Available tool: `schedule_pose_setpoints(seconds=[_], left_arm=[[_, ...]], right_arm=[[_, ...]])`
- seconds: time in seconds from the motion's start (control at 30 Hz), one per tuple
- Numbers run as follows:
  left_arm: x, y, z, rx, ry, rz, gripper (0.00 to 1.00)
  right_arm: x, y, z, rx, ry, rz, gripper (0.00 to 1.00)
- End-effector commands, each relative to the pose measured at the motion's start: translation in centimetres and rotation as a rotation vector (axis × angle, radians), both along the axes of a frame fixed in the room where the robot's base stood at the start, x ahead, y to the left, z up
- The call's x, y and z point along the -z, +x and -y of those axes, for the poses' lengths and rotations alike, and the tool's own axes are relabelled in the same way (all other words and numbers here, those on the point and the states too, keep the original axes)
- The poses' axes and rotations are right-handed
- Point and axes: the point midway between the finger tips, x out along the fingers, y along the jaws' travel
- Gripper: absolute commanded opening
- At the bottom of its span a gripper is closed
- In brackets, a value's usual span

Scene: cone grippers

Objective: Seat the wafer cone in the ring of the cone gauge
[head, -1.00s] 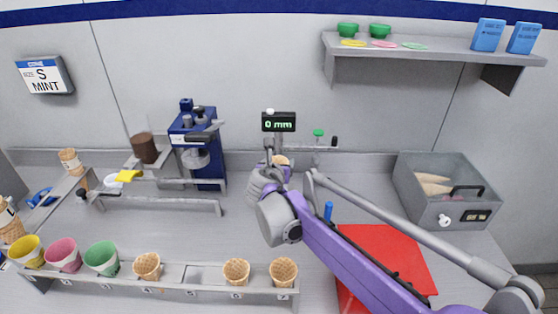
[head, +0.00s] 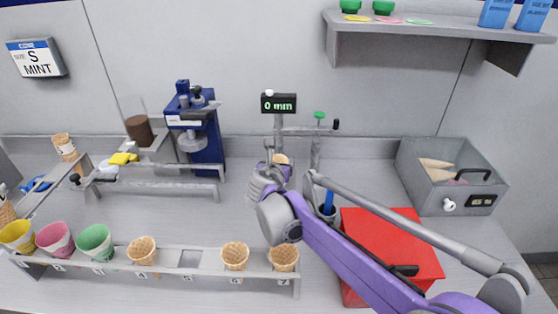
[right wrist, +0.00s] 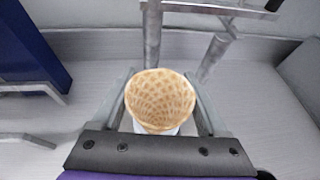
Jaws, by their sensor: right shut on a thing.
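The wafer cone (right wrist: 160,98) is between the two fingers of my right gripper (right wrist: 160,92) in the right wrist view, its open mouth facing the camera. In the head view only a bit of the cone's rim (head: 281,159) shows above my right gripper (head: 272,171). The cone gauge (head: 278,103) stands just behind it, with a display reading 0 mm. Its grey post and bar (right wrist: 153,35) show beyond the cone in the right wrist view. I cannot make out the gauge's ring. My left gripper is not in view.
A front rack (head: 190,273) holds several wafer cones and coloured cups, with one empty slot. A red box (head: 395,245) stands under my right arm. A grey bin (head: 440,178) with cones is at right. A blue machine (head: 195,135) stands left of the gauge.

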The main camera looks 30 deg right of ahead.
Motion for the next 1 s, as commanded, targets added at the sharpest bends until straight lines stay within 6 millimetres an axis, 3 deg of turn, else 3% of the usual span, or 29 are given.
schedule_pose_setpoints(seconds=[0.17,0.2,0.3,0.67,1.0], left_arm=[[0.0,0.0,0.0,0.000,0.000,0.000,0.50],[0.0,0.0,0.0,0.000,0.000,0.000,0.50],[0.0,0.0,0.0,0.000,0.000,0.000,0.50],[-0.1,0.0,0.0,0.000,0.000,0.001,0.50],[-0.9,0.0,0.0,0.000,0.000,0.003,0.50]], right_arm=[[0.0,0.0,0.0,0.000,0.000,0.000,0.54],[0.0,0.0,0.0,0.000,0.000,0.000,0.83],[0.0,0.0,0.0,0.000,0.000,0.000,1.00],[-0.4,-0.7,-0.6,-0.001,0.000,-0.001,1.00],[-3.0,-5.4,-4.5,-0.004,0.000,0.000,1.00]])
